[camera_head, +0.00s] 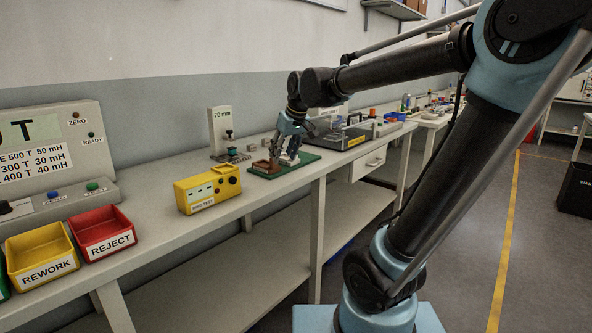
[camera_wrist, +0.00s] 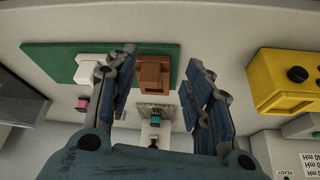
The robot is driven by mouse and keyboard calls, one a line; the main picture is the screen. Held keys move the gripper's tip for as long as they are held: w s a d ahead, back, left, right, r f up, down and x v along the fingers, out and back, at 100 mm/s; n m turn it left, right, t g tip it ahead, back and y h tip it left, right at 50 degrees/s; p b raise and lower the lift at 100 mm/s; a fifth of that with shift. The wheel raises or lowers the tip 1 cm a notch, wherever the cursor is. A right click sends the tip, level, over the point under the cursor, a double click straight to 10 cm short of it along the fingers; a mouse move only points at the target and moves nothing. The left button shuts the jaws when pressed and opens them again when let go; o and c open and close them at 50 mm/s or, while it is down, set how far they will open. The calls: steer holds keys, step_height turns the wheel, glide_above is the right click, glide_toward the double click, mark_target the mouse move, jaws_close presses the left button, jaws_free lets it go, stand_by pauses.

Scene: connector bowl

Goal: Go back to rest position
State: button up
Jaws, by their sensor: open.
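My gripper (camera_wrist: 160,95) is open and empty in the wrist view, its two blue-grey fingers spread apart. A brown block-like bowl or holder (camera_wrist: 154,76) shows between the fingers, on a green board (camera_wrist: 50,62). In the head view my gripper (camera_head: 281,150) hangs over the green board (camera_head: 297,168) on the bench, close to the brown piece (camera_head: 262,167). I cannot tell from the views whether a finger touches anything. A white part and a small pink piece (camera_wrist: 81,103) lie by the left finger.
A yellow tester box (camera_head: 208,188) stands left of the board. Red REJECT (camera_head: 104,232) and yellow REWORK (camera_head: 41,256) bins sit further left. A 70 mm gauge stand (camera_head: 221,131) is behind.

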steer(key=s+d+f+m+g+h, duration=0.2)
steer(key=s+d+f+m, duration=0.4)
steer(key=s+d+f, duration=1.4)
steer(key=s+d+h, duration=0.1)
steer(key=s+d, duration=0.1)
steer(key=d, duration=0.1)
steer(key=shift+s+m, duration=0.25)
steer(key=shift+m, duration=0.15)
steer(key=shift+w+f, duration=0.2)
steer(key=shift+w, duration=0.25)
